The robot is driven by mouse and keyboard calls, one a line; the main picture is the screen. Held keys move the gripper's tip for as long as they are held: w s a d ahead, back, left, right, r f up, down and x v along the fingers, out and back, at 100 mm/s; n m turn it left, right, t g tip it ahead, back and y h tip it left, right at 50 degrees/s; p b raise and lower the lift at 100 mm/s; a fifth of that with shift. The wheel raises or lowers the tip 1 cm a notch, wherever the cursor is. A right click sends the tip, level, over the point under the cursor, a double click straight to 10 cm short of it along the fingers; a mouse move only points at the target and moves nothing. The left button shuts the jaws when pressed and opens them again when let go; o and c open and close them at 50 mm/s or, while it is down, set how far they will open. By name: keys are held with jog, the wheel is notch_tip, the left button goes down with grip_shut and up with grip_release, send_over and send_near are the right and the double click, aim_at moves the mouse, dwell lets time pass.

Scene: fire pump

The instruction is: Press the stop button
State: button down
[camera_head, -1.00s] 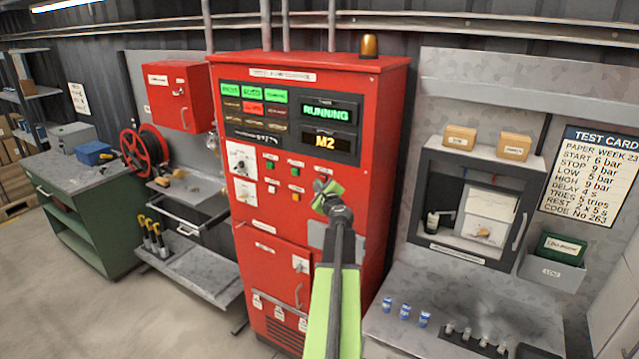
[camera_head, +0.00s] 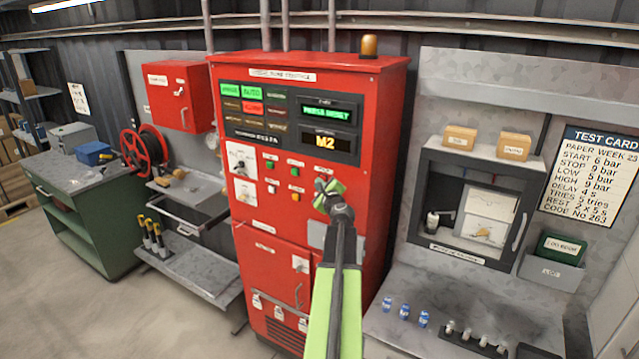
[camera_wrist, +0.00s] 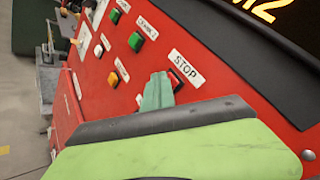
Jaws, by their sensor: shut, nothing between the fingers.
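The red pump control cabinet (camera_head: 320,85) stands in the middle of the head view. Its upper display (camera_head: 327,111) shows green text that is hard to read, no longer "RUNNING", and the lower one shows "M2". The red stop button (camera_wrist: 174,80), under a "STOP" label (camera_wrist: 187,68), shows in the wrist view. My gripper (camera_head: 322,184) is shut and empty at the panel's right side. In the wrist view its green fingertips (camera_wrist: 157,92) are at the stop button, seemingly touching it, and cover part of it. In the head view my gripper hides the button.
Green buttons (camera_wrist: 136,41) and an orange one (camera_wrist: 113,80) sit left of the stop button. A grey test cabinet (camera_head: 470,200) and a bench with blue-labelled bottles (camera_head: 405,310) stand to the right. Open floor lies at the front left.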

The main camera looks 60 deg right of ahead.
jog(key=shift+a, duration=0.9)
jog(key=a, duration=0.5)
dwell(0.8)
